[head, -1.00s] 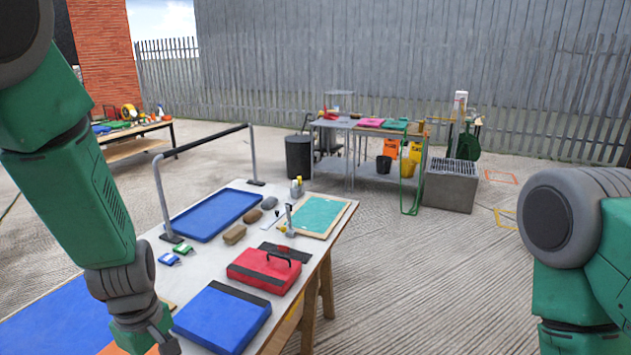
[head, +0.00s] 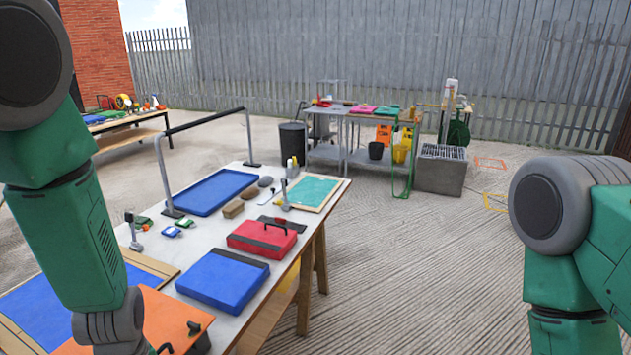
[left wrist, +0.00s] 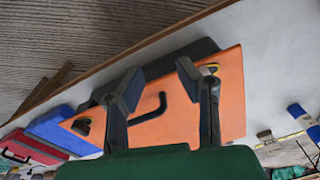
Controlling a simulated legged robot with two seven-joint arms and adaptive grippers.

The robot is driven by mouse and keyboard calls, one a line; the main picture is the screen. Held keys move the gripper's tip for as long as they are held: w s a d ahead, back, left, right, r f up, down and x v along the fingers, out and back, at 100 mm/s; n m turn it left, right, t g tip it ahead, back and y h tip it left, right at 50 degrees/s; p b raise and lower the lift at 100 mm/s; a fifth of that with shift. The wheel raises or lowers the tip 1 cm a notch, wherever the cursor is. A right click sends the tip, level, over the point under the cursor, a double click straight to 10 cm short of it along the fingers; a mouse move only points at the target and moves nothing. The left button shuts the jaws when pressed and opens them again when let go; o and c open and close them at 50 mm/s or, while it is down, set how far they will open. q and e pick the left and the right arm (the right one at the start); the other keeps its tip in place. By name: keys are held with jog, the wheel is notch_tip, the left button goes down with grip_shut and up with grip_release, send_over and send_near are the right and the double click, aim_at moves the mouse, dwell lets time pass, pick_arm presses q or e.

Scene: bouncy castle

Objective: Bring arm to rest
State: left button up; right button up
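My left arm (head: 75,235) hangs down at the left of the head view, its lower end past the bottom edge. My left gripper (left wrist: 160,78) shows in the left wrist view with its two dark fingers spread and nothing between them. It is over an orange case or panel (left wrist: 190,118) with a black handle (left wrist: 150,108); the gap between them is hard to judge. The orange thing (head: 158,318) is also at the bottom of the head view. My right arm (head: 570,265) is bent at the right; its gripper is outside both views.
The white worktable (head: 155,245) at front left holds a blue case (head: 222,280), a red case (head: 262,237), a blue tray (head: 213,193) and small tools. A black rail (head: 205,121) stands at its back. Paved ground (head: 420,270) to its right is clear.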

pick_arm(q)
jog(key=s+d+f+m+h+b, duration=0.1)
jog(key=s+f+m+b, duration=1)
jog(key=s+f, duration=0.8)
notch_tip(320, 180, down, 4)
jog(key=shift+r+t, duration=0.15)
jog(key=shift+t, duration=0.15)
jog(key=shift+s, duration=0.1)
